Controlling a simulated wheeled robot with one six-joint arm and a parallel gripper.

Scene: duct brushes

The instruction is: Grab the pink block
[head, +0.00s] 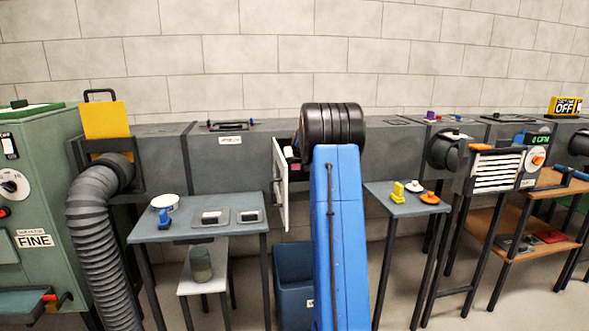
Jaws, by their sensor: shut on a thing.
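A small pink patch, which looks like the pink block (296,167), shows at the opening in the grey duct, just left of my blue arm. Most of it is hidden. My gripper (293,155) is largely covered by my arm's black joint; only small dark and light parts show at the opening. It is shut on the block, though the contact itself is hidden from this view. A white hatch door (280,185) stands open to the left of the opening.
A left side table (190,233) holds a white round dish (165,202), a blue item and small trays. A right side table (385,190) holds small yellow, white and orange items. A blue bin (290,270) stands below. A ribbed hose (95,240) hangs at left.

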